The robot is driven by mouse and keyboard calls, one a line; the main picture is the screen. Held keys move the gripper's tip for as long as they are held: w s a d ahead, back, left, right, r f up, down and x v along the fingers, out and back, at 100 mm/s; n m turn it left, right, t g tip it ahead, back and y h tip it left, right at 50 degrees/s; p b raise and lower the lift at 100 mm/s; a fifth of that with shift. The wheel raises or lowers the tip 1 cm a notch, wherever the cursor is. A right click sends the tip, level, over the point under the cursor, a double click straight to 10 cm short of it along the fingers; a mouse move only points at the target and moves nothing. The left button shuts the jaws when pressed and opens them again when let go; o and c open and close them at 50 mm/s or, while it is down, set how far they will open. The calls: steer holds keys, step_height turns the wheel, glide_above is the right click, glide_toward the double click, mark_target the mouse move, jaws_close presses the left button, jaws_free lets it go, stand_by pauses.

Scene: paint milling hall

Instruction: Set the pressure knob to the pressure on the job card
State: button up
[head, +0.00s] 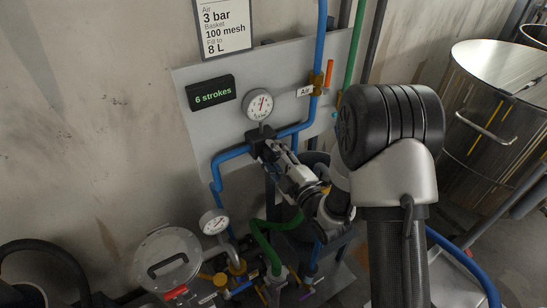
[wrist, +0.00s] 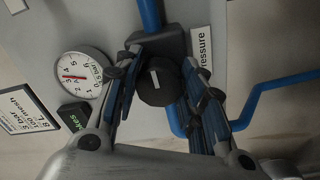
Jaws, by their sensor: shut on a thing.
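The job card (head: 223,27) on the wall in the head view reads Air 3 bar, Basket 100 mesh, Fill to 8 L. The black pressure knob (wrist: 158,88) has a white mark and sits between my fingers in the wrist view. My gripper (wrist: 157,80) is shut on it; in the head view my gripper (head: 268,148) reaches the panel below the gauge. The pressure gauge (wrist: 82,75) shows its red needle close to the 3; in the head view the gauge (head: 260,104) has its needle pointing about straight up. The Pressure label (wrist: 201,52) is partly covered.
A display (head: 211,93) reads 6 strokes. Blue air pipes (head: 318,60) run along the grey panel (head: 195,130), with a yellow valve and an Air label at right. A second gauge (head: 214,222) and hoses are below; metal drums (head: 490,100) stand at right.

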stand_by(0.4)
steer(key=o, duration=1)
steer(key=shift+o, duration=0.2)
steer(key=shift+s, duration=0.1)
steer(key=v, duration=1.1)
steer(key=shift+s+d, duration=0.25)
steer(key=shift+d, duration=0.05)
